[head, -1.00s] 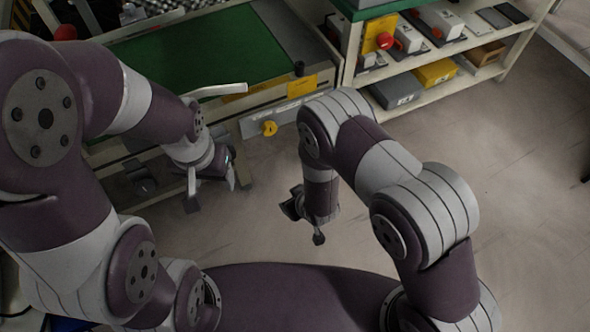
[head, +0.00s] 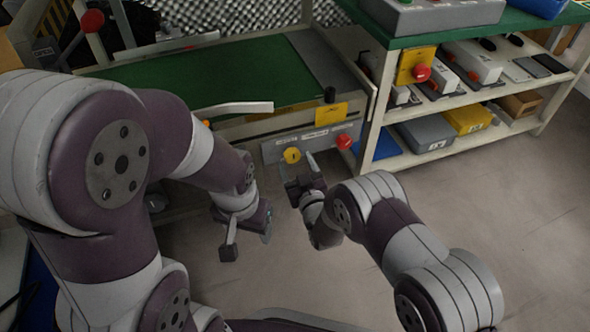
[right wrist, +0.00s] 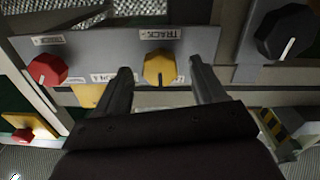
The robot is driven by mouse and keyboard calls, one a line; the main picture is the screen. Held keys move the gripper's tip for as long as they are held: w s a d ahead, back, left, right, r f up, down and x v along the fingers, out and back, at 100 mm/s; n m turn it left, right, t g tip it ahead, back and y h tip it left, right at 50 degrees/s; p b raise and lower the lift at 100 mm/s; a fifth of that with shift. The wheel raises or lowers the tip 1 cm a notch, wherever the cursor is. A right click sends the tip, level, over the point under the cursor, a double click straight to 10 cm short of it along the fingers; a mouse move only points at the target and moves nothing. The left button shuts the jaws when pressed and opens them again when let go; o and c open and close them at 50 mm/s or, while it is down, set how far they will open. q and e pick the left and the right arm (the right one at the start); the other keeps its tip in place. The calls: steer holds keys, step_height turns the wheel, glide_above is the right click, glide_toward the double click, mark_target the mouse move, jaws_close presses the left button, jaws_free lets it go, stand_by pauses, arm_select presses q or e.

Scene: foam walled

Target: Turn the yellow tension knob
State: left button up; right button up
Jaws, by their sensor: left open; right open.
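The yellow knob (head: 291,155) sits on a grey panel (head: 272,151) at the front of the green-topped conveyor. My left gripper (head: 248,242) is open and empty, low and to the left of the panel.
A red knob (head: 344,142) is on the same panel, right of the yellow one. A yellow box with a red button (head: 416,66) is on the shelf unit (head: 443,150) at right. A pale bar (head: 236,108) juts over the conveyor. The floor at right is clear.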

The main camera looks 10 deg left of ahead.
steer(key=shift+x, duration=0.75)
arm_select(q)
steer(key=shift+f, duration=0.45)
arm_select(e)
steer(key=shift+c, duration=0.4)
steer(key=c, duration=1)
arm_select(q)
steer(key=shift+r, duration=0.15)
arm_select(e)
steer(key=n+p, duration=0.1)
steer(key=n, duration=0.2)
steer(key=shift+n, duration=0.4)
arm_select(q)
step_height(320, 180, up, 3)
steer(key=shift+f+p, duration=0.2)
steer(key=shift+p, duration=0.65)
arm_select(e)
steer(key=n, duration=0.4)
steer(key=shift+d+n, duration=0.1)
steer(key=shift+n, duration=0.3)
